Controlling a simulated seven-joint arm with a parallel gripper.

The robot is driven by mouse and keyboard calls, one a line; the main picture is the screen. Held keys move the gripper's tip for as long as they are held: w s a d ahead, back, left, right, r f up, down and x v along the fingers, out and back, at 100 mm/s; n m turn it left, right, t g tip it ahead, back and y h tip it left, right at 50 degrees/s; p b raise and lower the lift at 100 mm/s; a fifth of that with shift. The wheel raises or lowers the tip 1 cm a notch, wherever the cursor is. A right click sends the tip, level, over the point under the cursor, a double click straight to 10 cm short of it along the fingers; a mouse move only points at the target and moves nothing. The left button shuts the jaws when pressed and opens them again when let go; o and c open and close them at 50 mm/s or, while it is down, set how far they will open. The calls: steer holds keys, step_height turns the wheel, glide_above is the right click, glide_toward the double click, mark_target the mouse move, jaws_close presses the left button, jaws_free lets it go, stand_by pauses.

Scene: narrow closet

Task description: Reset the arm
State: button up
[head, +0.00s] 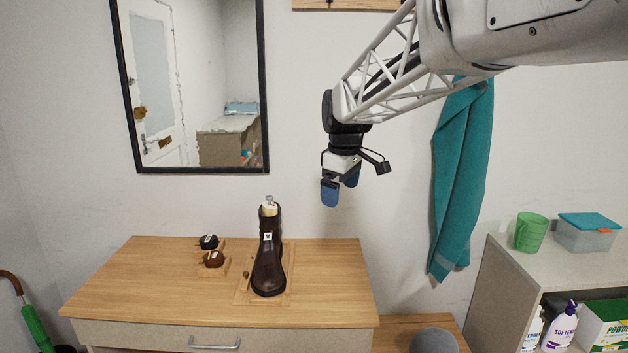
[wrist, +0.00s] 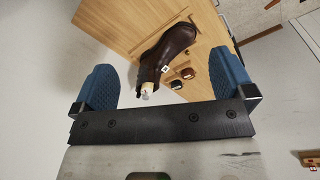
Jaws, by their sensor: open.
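My gripper (head: 340,188) hangs in the air above and to the right of the boot, with its blue fingers pointing down. Its fingers (wrist: 163,88) are spread apart with nothing between them in the wrist view. The dark brown boot (head: 268,262) stands upright on a wooden board (head: 245,290) on the dresser, with a pale piece in its top opening. The boot (wrist: 168,50) also shows in the wrist view, beyond the fingers and apart from them.
The wooden dresser (head: 130,290) also holds two small round items, one black (head: 208,242) and one brown (head: 214,259). A mirror (head: 190,90) and a teal towel (head: 461,180) hang on the wall. A shelf (head: 500,260) at right carries a green mug (head: 531,232) and a lidded box (head: 585,234).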

steer(key=s+d+f+m, duration=0.4)
steer(key=s, duration=0.8)
steer(key=s+d+f+m, duration=0.4)
steer(key=s, duration=0.9)
steer(key=s+d+f+m+t, duration=0.1)
steer(key=s+d+f+m, duration=0.3)
steer(key=s, duration=0.8)
steer(key=shift+s+d+f, duration=0.15)
steer(key=shift+s, duration=0.25)
steer(key=shift+w+h, duration=0.15)
steer(key=shift+h, duration=0.15)
